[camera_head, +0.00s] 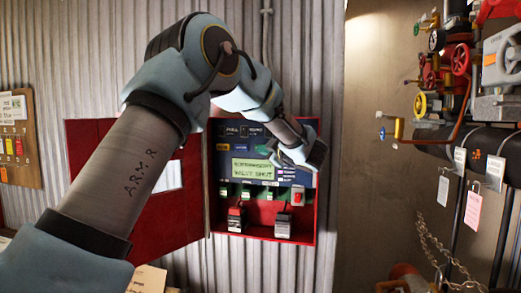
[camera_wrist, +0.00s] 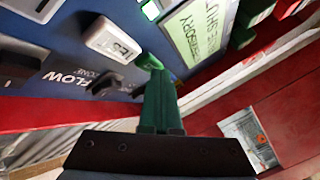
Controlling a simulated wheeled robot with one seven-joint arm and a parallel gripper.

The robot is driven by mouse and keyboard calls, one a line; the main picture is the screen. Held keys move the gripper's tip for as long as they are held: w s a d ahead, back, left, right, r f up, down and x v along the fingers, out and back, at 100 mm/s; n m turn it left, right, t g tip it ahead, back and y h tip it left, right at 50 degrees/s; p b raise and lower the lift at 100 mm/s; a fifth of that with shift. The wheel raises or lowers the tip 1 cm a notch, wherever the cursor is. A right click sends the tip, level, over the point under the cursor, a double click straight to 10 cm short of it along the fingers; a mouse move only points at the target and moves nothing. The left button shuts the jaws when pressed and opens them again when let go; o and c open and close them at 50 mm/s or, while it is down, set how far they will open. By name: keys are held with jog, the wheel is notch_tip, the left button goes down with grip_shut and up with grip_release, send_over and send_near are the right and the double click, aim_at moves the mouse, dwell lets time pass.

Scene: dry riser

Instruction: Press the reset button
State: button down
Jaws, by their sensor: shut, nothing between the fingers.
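The red control box (camera_head: 316,215) hangs open on the corrugated wall, with a blue panel and a lit display (camera_head: 253,169) that reads "SUPERVISORY VALVE SHUT". My gripper (camera_head: 264,150) is in front of the panel's upper part, just above the display. In the wrist view its green fingers (camera_wrist: 150,63) are shut and empty, with their tips close to the panel face; I cannot tell whether they touch it. No reset marking is readable, so I cannot tell which control is the reset button.
The box's red door (camera_head: 90,140) stands open to the left. Red and yellow valve wheels (camera_head: 460,60), pipes and a hanging chain fill the right side. A board with tags (camera_head: 18,140) hangs far left.

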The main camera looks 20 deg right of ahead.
jog(key=shift+s, duration=0.1)
dwell(0.3)
jog(key=shift+s+a+b, duration=0.45)
jog(key=shift+s+a, duration=0.15)
jog(key=shift+s+a+b, duration=0.55)
jog(key=shift+s+a, duration=0.25)
jog(key=shift+s, duration=0.2)
jog(key=shift+s+a+b, duration=0.5)
jog(key=shift+s+a, duration=0.3)
jog(key=shift+s, duration=0.15)
